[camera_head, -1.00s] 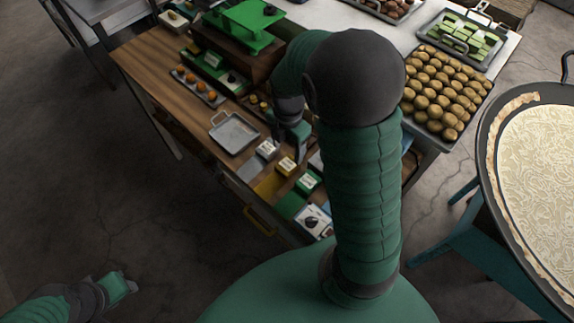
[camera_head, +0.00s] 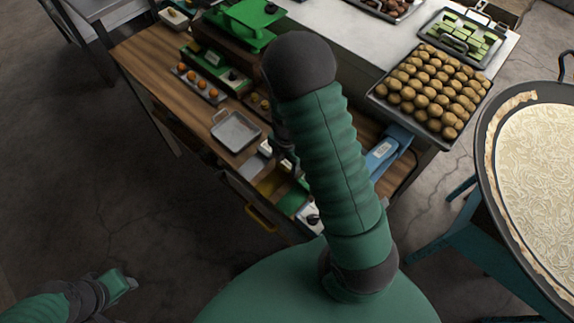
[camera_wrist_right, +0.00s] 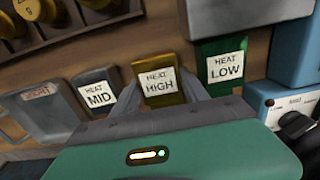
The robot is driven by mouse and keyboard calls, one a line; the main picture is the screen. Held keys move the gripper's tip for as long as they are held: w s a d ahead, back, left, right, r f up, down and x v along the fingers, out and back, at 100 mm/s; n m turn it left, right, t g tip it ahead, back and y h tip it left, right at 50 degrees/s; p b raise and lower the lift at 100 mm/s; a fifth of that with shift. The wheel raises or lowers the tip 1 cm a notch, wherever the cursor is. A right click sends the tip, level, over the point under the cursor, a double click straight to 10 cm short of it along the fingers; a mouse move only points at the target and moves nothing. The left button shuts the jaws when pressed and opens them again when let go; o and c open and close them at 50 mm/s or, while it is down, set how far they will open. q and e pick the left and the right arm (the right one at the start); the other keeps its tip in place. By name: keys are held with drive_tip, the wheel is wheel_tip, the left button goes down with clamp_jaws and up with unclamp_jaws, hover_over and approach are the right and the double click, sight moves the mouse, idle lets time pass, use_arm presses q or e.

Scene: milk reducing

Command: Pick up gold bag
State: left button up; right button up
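The gold thing with a HEAT HIGH label (camera_wrist_right: 158,82) sits upright in the right wrist view, between a grey HEAT MID one (camera_wrist_right: 97,92) and a green HEAT LOW one (camera_wrist_right: 222,62). My right gripper (camera_wrist_right: 163,92) has one dark finger on each side of the gold thing. I cannot tell whether the fingers touch it.
A control box with a black knob (camera_wrist_right: 294,112) stands right of the labelled row. A metal tray (camera_head: 236,132) lies on the wooden table (camera_head: 140,55). A tray of potato-like items, a blue device (camera_head: 381,150) and a large pan (camera_head: 483,150) are to the right.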

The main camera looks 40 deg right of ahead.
drive_tip(key=shift+a, duration=0.1)
drive_tip(key=c, duration=0.7)
drive_tip(key=shift+c, duration=0.4)
drive_tip(key=shift+r, duration=0.1)
